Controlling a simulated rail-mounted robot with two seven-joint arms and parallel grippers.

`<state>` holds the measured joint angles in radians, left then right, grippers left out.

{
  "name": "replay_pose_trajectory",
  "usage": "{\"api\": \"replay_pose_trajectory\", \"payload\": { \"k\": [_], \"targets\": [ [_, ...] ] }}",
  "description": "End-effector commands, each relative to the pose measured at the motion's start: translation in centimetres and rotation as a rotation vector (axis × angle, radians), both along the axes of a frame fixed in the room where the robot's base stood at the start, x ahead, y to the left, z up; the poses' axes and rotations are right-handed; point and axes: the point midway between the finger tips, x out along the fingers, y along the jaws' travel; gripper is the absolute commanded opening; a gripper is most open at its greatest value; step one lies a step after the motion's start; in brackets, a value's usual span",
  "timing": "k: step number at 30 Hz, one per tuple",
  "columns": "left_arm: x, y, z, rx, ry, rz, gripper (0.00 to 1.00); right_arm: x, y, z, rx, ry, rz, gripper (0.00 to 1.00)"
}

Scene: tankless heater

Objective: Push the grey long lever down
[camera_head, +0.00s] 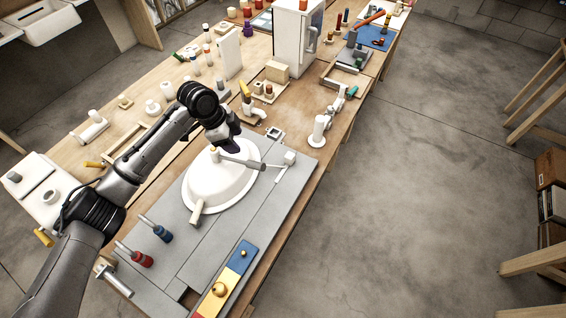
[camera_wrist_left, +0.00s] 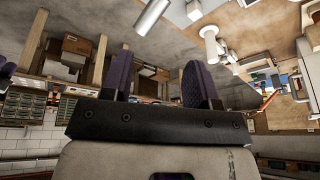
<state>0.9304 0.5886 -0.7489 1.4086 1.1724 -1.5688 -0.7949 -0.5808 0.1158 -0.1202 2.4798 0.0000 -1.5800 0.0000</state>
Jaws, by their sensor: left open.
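The grey long lever (camera_head: 243,161) reaches out to the right over the top of a round white dome-shaped body (camera_head: 222,182) on the grey board. My left gripper (camera_head: 232,146) is just above and beside the lever's near end at the dome. In the left wrist view the two dark fingers (camera_wrist_left: 160,78) stand apart with nothing between them. A pale grey cylinder (camera_wrist_left: 152,16) at the top of that view looks like the lever, beyond the fingertips. Whether the gripper touches the lever is unclear. My right gripper is out of view.
The grey board (camera_head: 205,245) fills the near end of the wooden bench. A short pale cylinder (camera_head: 197,212) sits at the dome's lower edge. A white upright fitting (camera_head: 319,130) stands farther right.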

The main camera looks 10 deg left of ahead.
Motion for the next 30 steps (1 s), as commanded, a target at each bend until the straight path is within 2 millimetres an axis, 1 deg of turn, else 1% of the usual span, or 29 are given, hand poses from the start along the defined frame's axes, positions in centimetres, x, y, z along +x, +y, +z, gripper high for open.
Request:
{"api": "replay_pose_trajectory", "payload": {
  "k": [3,6,9,14,17,19,30],
  "targets": [
    [-0.7,-1.0,0.2,-0.065,-0.021,-0.208,0.54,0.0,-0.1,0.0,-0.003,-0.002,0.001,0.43],
    [-0.9,-1.3,0.3,-0.068,-0.064,-0.335,0.54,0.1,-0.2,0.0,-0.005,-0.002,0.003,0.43],
    [-0.8,-1.3,0.3,-0.056,-0.099,-0.418,0.54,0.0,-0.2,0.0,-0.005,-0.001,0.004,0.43],
    [-0.8,-1.5,0.0,-0.050,-0.122,-0.477,0.54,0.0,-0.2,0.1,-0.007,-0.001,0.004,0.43],
    [-0.8,-1.9,-0.9,-0.049,-0.124,-0.484,0.54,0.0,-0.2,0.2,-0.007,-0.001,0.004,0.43],
    [-0.7,-2.3,-1.8,-0.049,-0.123,-0.483,0.54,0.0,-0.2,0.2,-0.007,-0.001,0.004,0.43],
    [-0.2,-5.2,-8.0,-0.048,-0.122,-0.481,0.54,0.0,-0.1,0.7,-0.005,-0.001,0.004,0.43]
  ]
}}
